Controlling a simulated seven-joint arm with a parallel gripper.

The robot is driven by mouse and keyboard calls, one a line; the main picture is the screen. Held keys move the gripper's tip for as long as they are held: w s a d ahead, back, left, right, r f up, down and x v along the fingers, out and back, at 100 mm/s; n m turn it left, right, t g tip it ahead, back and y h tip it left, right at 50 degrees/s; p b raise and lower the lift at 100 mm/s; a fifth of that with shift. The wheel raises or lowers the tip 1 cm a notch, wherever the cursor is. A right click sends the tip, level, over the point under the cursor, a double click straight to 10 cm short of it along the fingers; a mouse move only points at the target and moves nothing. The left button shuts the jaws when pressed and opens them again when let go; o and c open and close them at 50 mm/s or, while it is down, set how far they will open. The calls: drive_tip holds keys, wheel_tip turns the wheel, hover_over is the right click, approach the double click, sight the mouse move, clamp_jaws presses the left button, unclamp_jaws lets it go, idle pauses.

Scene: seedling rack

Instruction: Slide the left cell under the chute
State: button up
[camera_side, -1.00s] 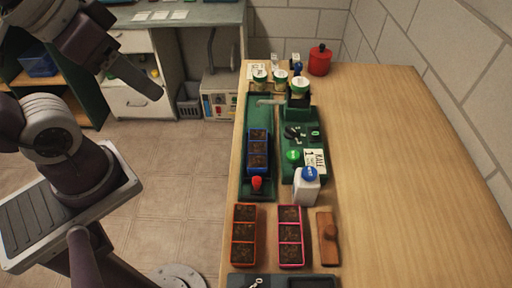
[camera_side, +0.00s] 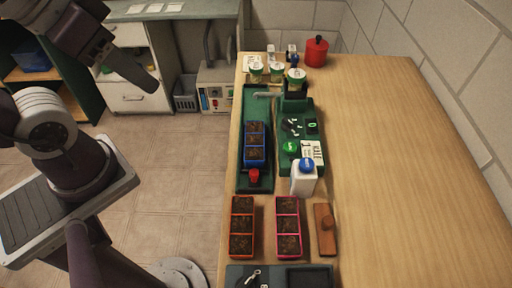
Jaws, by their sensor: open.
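A blue tray (camera_side: 246,157) with three soil-filled cells in a row sits on a long green track (camera_side: 257,108) on the bench. A red knob (camera_side: 254,175) stands at the track's near end, just in front of the tray. A pale chute (camera_side: 267,94) reaches left from the green machine (camera_side: 310,115) over the track, beyond the tray's far end. No cell is visibly beneath it. My gripper (camera_side: 148,82) is at the upper left, away from the bench and the tray, open and holding nothing visible. Its fingers are dark and small here.
An orange tray (camera_side: 232,228) and a pink tray (camera_side: 277,228) of soil stand in front. A wooden block (camera_side: 325,238), a white blue-topped bottle (camera_side: 303,183) and a dark tray (camera_side: 280,270) are nearby. A red pot (camera_side: 316,52) stands behind. The bench's right side is clear.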

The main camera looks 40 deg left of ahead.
drive_tip(key=shift+c, duration=0.4)
drive_tip(key=shift+w+d, duration=0.1)
drive_tip(key=shift+w, duration=0.1)
drive_tip(key=c, duration=0.4)
drive_tip(key=w+d+f+m+g, duration=0.1)
drive_tip(key=w+d+f+m, duration=0.1)
drive_tip(key=w+m, duration=0.3)
drive_tip(key=shift+d+g, duration=0.3)
drive_tip(key=shift+g, duration=0.1)
drive_tip(key=m+g, duration=0.4)
drive_tip(key=m, duration=0.9)
hover_over(254, 172)
wheel_tip(254, 172, down, 15)
drive_tip(key=shift+a+r, duration=0.1)
drive_tip(key=shift+r, duration=0.05)
wheel_tip(254, 172, down, 7)
drive_tip(key=shift+r, duration=0.15)
drive_tip(key=shift+f, duration=0.45)
